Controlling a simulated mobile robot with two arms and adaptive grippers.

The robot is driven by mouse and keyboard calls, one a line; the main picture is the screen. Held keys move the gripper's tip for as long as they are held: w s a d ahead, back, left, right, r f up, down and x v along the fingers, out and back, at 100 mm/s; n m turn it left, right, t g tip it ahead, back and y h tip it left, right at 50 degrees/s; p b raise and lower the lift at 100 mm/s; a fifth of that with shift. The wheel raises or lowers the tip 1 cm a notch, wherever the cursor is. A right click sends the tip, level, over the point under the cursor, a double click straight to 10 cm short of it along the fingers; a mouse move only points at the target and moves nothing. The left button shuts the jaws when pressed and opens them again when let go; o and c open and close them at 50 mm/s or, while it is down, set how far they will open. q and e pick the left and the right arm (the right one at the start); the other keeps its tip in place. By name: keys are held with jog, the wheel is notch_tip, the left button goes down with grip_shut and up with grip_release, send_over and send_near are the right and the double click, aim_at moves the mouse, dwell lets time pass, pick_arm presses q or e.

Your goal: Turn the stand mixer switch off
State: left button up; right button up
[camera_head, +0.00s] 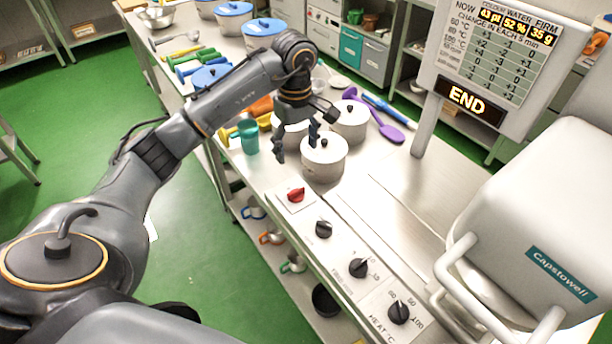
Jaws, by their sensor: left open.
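A red knob (296,194) sits on a pale plate at the far end of a row of controls along the steel bench (330,262). Three black knobs run nearer along the same row: one (323,229), a second (358,267) and a third (399,312) marked HEAT °C. I cannot tell which control is the mixer switch. The big white machine labelled Capstowell (545,225) stands at the right. My left gripper (297,146) is open and empty, pointing down beside a lidded steel pot (324,163), beyond the red knob and apart from it. My right gripper is out of view.
Another lidded pot (349,125), a teal cup (249,140) and a purple spoon (388,132) crowd the bench around the gripper. A display board (500,50) reading END stands on a post at the right. The bench beside the knobs is bare.

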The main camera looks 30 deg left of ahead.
aim_at(296, 190)
pick_arm(q)
jog(key=f, duration=0.1)
jog(key=s+f+p, duration=0.1)
jog(key=f, duration=0.1)
jog(key=s+f+p, duration=0.1)
jog(key=f, duration=0.1)
jog(key=shift+d+f, duration=0.1)
jog(key=shift+f, duration=0.05)
jog(key=f, duration=0.2)
jog(key=f+p, duration=0.1)
jog(key=shift+w+f, duration=0.35)
jog(key=shift+f, duration=0.05)
notch_tip(296, 190, down, 3)
jog(key=shift+f+p, duration=0.1)
jog(key=shift+p, duration=0.25)
jog(key=shift+f, duration=0.4)
jog(key=shift+c, duration=0.4)
jog(key=c, duration=1.1)
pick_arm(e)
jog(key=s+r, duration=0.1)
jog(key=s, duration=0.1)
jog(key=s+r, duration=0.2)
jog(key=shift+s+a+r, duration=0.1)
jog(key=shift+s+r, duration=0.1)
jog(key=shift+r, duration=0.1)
